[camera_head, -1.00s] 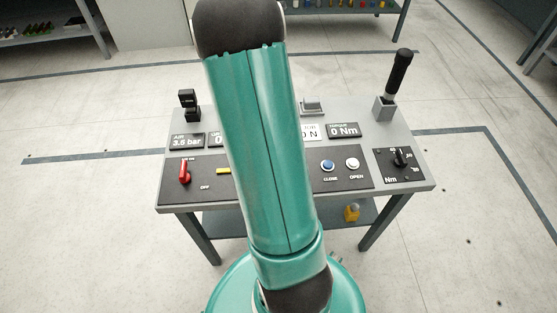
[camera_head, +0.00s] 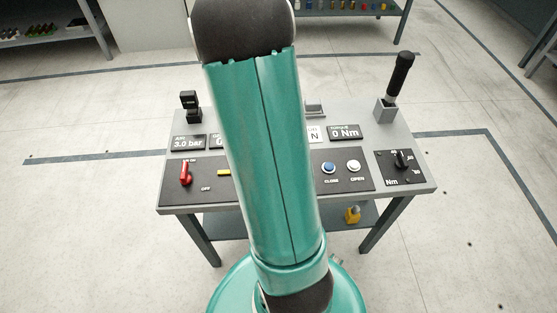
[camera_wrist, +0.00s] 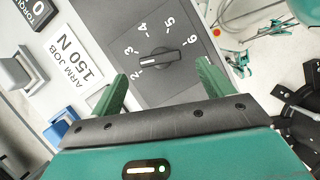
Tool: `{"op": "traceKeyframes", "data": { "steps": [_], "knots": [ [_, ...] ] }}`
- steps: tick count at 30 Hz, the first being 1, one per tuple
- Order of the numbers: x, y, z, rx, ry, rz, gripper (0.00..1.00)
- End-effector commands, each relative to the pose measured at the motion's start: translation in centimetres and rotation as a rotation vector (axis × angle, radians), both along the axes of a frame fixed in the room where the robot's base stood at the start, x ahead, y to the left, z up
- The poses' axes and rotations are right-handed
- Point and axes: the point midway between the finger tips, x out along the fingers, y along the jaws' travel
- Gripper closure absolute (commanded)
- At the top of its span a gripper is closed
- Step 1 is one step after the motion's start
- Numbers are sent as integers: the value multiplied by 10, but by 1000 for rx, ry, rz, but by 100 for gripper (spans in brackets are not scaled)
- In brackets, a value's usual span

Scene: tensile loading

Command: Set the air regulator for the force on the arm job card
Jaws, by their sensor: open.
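The air regulator dial knob (camera_wrist: 160,62) is black on a dark panel marked 2 to 6, in the wrist view. Its grip bar lies roughly across the picture; its exact setting is hard to read. My gripper (camera_wrist: 162,73) is open, with one green finger on each side below the knob in the picture; I cannot tell whether it touches. The arm job card (camera_wrist: 72,60) beside the panel reads 150 N. In the head view the air display (camera_head: 188,142) reads 3.0 bar. My arm hides the middle of the console there, and the regulator is not visible.
The console (camera_head: 430,187) carries a red switch (camera_head: 185,174), a blue CLOSE button (camera_head: 328,168), a white OPEN button (camera_head: 353,166), an Nm knob (camera_head: 402,160) and a black-handled lever (camera_head: 398,75). The torque display (camera_head: 344,132) reads 0 Nm. Open floor surrounds it.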

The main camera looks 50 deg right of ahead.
Motion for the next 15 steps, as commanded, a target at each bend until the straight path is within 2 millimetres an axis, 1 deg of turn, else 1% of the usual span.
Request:
{"op": "traceKeyframes", "data": {
  "steps": [1, 3, 9, 12, 15],
  "knots": [
    [6, 2, 12, -3, -4, 3, 20],
    [12, 4, 27, -3, -5, 4, 20],
    [25, 9, 63, -2, -3, 2, 20],
    [29, 11, 74, -1, -1, 2, 20],
    [31, 12, 80, 0, -1, 0, 20]
  ]
}}
